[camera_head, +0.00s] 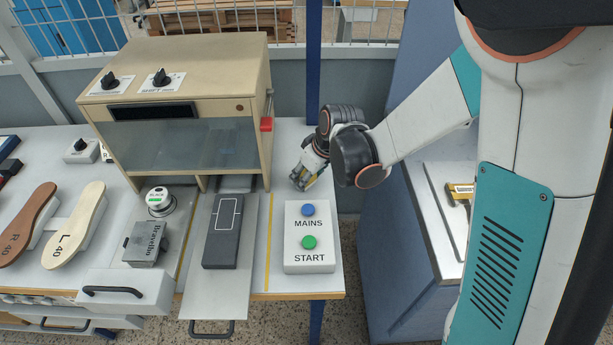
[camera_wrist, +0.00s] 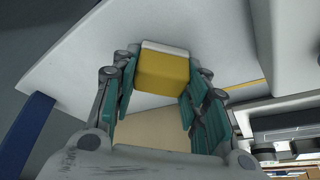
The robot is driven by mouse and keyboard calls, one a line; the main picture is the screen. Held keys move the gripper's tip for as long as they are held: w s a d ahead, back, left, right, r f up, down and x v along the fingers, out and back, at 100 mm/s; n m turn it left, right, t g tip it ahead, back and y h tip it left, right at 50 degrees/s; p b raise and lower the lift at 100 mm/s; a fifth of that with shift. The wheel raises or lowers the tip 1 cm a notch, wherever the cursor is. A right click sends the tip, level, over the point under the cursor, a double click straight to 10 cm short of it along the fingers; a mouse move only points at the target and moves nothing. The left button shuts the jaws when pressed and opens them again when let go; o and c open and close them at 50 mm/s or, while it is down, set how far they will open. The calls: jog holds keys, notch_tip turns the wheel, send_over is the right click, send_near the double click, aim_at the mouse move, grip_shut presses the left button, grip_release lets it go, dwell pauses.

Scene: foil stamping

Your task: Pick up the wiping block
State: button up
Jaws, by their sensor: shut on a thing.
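The wiping block (camera_wrist: 162,72) is a yellow block with a pale strip along one edge. In the wrist view it sits between the teal-padded fingers of my gripper (camera_wrist: 160,85), which are shut on it from both sides. In the head view my gripper (camera_head: 304,178) is low over the white table, right of the beige press and behind the button box. Only a small bit of yellow shows among the fingers there. I cannot tell whether the block still touches the table.
The beige press (camera_head: 180,110) stands left of my gripper, with a red-tipped lever (camera_head: 266,124) on its side. The button box (camera_head: 309,238) stands in front. A blue post (camera_head: 314,60) rises behind. A dark block (camera_head: 222,240) lies on the press's slide.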

jog(key=shift+r, duration=0.1)
notch_tip(320, 180, up, 20)
jog(key=p, duration=0.6)
jog(key=shift+p, duration=0.35)
jog(key=shift+s, duration=0.1)
